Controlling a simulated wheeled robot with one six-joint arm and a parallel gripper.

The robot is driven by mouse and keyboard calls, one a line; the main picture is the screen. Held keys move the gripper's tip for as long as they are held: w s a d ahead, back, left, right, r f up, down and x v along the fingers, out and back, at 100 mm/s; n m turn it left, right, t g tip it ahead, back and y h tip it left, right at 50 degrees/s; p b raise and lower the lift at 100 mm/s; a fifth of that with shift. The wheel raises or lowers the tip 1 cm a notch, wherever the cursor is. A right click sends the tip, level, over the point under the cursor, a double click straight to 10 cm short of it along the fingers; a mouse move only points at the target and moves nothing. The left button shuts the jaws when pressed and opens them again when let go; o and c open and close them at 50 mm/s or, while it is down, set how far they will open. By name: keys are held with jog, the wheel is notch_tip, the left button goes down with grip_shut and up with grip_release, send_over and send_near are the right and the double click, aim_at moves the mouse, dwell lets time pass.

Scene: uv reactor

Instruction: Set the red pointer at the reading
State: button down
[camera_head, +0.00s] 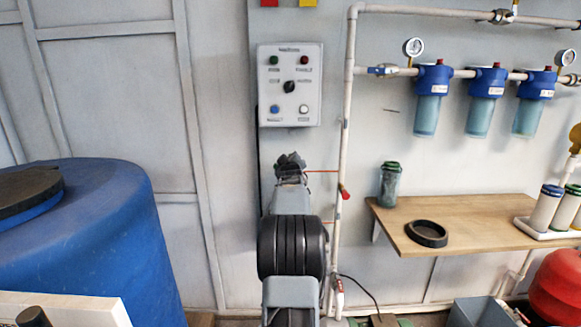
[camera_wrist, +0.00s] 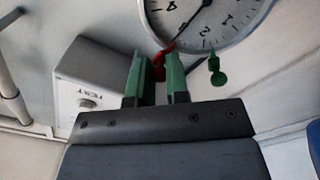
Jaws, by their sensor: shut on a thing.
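In the wrist view a round white gauge (camera_wrist: 228,22) with black numerals fills the top, its upper part cut off. Its black needle (camera_wrist: 188,24) slants down and left toward the rim. The red pointer (camera_wrist: 159,66) is at the lower left rim, close to the line of the needle's tip. My gripper (camera_wrist: 154,62) has two green fingers, shut on the red pointer between them. In the head view my gripper (camera_head: 290,160) is at the wall below the control box, and my arm hides the gauge there.
A white box with a button (camera_wrist: 90,85) stands left of the fingers in the wrist view. In the head view are a control box (camera_head: 290,84), a vertical pipe (camera_head: 345,120), a wooden shelf (camera_head: 470,212) and a blue tank (camera_head: 90,240).

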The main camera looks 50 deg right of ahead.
dwell(0.5)
jog(key=c, duration=1.1)
grip_release()
jog(key=b+v, duration=0.1)
jog(key=v, duration=1.2)
jog(key=shift+s+a+b, duration=0.25)
jog(key=shift+a+b, duration=0.05)
